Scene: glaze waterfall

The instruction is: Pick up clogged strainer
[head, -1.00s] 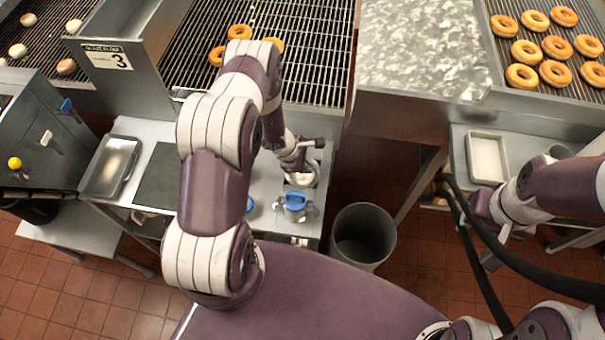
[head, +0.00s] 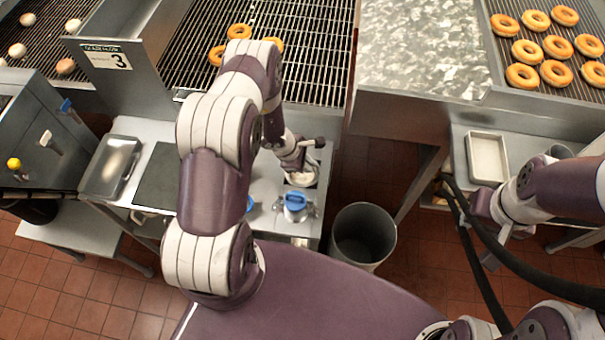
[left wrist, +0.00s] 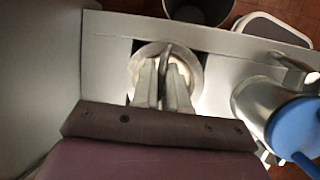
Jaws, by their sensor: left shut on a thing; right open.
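The clogged strainer (head: 303,178) is a round metal piece with pale matter in it, near the right end of the steel side table (head: 262,190). It also shows in the left wrist view (left wrist: 194,62), in a dark square recess or holder. My left gripper (left wrist: 164,85) is over it, its fingers shut on a thin upright part at the strainer's middle. In the head view the left gripper (head: 297,165) partly hides the strainer. I cannot tell if the strainer is lifted. My right gripper (head: 490,245) is open and empty at the right, over the floor.
A blue-topped metal container (head: 295,208) stands close in front of the strainer. A grey bin (head: 363,238) is on the floor right of the table. A metal tray (head: 112,165) and dark mat (head: 160,178) lie left. Donuts (head: 540,50) rest on racks behind.

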